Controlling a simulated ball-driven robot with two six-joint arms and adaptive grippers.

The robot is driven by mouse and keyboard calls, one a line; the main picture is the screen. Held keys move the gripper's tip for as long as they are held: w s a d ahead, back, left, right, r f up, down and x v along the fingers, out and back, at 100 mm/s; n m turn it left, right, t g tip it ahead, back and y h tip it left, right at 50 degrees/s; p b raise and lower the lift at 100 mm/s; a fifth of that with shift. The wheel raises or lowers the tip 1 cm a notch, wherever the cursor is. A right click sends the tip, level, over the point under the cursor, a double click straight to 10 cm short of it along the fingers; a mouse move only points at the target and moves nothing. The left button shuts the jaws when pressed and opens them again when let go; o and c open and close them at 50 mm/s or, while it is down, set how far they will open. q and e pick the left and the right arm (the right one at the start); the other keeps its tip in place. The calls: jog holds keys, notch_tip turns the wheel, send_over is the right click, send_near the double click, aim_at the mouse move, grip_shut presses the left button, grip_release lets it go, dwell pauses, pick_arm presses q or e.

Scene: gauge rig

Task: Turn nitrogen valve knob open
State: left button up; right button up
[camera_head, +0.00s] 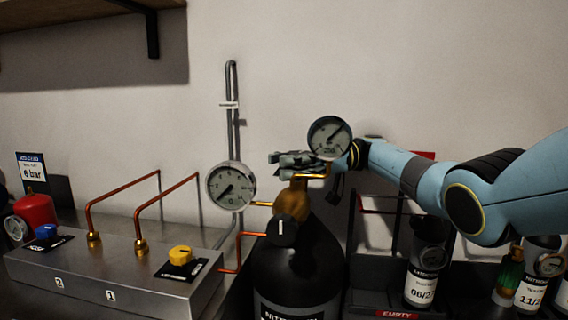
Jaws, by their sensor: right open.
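A black gas cylinder (300,268) labelled "NITROGEN" stands at centre bottom, with a brass valve body (292,203) on top. A small dark knob-like part (282,234) sits low on the front of the valve; its turn position cannot be told. A round gauge (231,187) is left of the valve and a second gauge (329,137) is above it. My right gripper (276,164) is open just above the valve, its fingers pointing left, partly behind the upper gauge. I cannot tell whether it touches the valve. My left gripper is not in view.
A metal manifold box (95,270) with a yellow knob (180,255), a blue knob (46,232) and copper pipes stands at left. A rack marked "EMPTY" (396,314) and small labelled cylinders stand at right.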

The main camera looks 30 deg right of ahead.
notch_tip(320, 180, up, 10)
dwell(0.6)
